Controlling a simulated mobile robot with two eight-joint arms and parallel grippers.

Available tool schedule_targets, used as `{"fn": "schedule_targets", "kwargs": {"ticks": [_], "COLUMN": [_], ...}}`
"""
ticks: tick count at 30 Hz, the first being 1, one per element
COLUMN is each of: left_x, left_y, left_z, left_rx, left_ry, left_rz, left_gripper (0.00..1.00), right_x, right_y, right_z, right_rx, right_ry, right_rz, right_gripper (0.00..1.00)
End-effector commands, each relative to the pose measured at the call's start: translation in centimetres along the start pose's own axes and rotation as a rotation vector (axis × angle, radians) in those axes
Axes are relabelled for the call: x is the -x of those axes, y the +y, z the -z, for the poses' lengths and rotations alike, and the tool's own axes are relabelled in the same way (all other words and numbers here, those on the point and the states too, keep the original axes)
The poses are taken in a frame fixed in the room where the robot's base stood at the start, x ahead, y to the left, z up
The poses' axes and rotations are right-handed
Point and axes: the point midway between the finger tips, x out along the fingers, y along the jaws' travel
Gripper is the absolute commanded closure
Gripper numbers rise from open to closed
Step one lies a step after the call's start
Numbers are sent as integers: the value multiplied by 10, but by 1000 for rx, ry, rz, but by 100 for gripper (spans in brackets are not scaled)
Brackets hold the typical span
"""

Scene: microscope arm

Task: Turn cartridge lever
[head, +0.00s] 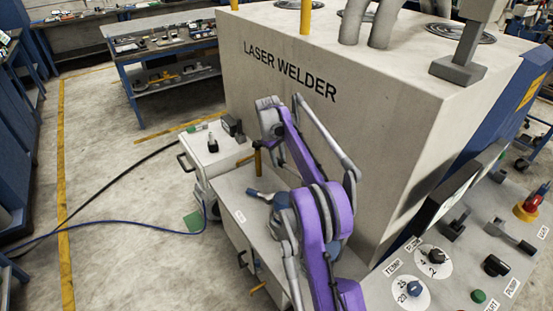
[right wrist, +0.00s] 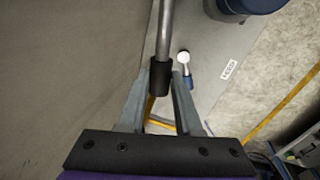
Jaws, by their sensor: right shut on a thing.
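My right gripper shows best in the right wrist view (right wrist: 160,88), its two grey fingers closed around the black sleeve (right wrist: 160,77) at the end of a grey rod. In the head view my purple right arm rises from the bottom and hides much of the contact. A short lever with a blue end (head: 253,193) lies on the grey bench beside the arm. It also shows past the fingertips in the right wrist view (right wrist: 188,80), apart from them. No readable label marks either one as the cartridge lever. My left gripper is out of view.
The large laser welder cabinet (head: 330,130) stands behind my arm. A yellow post (head: 257,160) stands at the bench. A control panel with knobs (head: 495,265) is at lower right. A white cart (head: 205,155) and blue cable (head: 110,228) are left; floor there is mostly open.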

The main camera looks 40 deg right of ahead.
Motion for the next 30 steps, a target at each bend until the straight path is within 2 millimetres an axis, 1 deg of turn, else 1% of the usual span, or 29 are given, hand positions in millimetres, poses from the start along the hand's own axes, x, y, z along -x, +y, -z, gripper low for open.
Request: {"fn": "schedule_targets", "kwargs": {"ticks": [13, 14, 18, 19, 27, 30], "left_x": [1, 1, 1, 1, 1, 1], "left_y": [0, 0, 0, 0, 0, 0], "left_z": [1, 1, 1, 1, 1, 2], "left_rx": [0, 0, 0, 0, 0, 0], "left_ry": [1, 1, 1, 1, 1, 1], "left_rz": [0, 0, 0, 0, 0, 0], "left_gripper": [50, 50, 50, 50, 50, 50], "right_x": [0, 0, 0, 0, 0, 6], "right_y": [3, 4, 3, 3, 2, 2], "right_z": [0, -1, 0, 0, 0, 0], "right_rx": [-14, -14, -13, -13, -12, -12], "right_ry": [-2, -1, -1, -2, -2, -1], "right_rz": [-4, -4, -3, -3, -2, -1], "right_gripper": [100, 65, 40, 37, 37, 37]}}
